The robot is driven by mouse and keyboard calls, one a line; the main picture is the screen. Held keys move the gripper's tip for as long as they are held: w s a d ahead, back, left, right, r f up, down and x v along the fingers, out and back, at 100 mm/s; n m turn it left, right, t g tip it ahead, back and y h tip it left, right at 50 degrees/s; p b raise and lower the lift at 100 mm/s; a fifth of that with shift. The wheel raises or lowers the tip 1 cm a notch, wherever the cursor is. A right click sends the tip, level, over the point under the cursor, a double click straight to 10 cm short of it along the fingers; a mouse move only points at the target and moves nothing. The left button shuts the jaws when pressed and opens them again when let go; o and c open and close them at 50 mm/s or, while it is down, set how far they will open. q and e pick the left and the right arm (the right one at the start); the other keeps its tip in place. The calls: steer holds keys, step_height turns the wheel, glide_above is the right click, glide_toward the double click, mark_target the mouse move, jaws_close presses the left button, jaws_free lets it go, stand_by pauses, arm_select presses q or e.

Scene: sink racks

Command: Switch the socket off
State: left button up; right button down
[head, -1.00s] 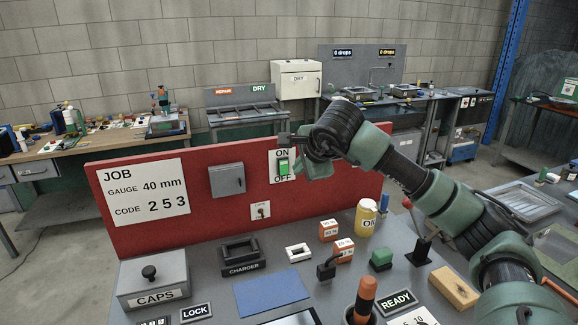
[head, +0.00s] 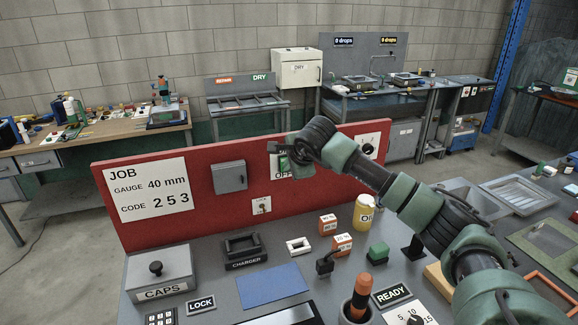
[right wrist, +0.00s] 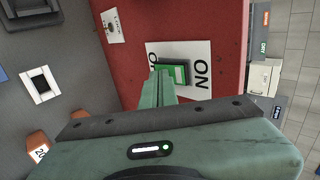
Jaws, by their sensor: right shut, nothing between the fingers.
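The switch is a green rocker (head: 283,161) on a white plate marked ON and OFF (head: 283,173), mounted on the red panel (head: 330,137). In the head view my right gripper (head: 273,148) is at the top of the plate and hides the ON label and part of the rocker. In the right wrist view the shut, empty fingers (right wrist: 160,80) reach to the green rocker (right wrist: 181,73), over the OFF side of the white plate (right wrist: 200,55). I cannot tell whether they touch it, nor which way the rocker is tipped. My left gripper is not in view.
A grey box (head: 229,177) and a small plate with a keyhole-like fitting (head: 262,205) are on the panel left of the switch. A dial plate (head: 368,146) is to its right. The bench below holds a charger (head: 245,250), small boxes and a yellow can (head: 364,213).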

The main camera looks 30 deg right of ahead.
steer(key=shift+w+b, duration=0.1)
steer(key=shift+b, duration=0.35)
steer(key=shift+r, duration=0.1)
steer(key=shift+w+r+p, duration=0.1)
steer(key=shift+r+p, duration=0.3)
steer(key=shift+r, duration=0.4)
steer(key=shift+d, duration=0.1)
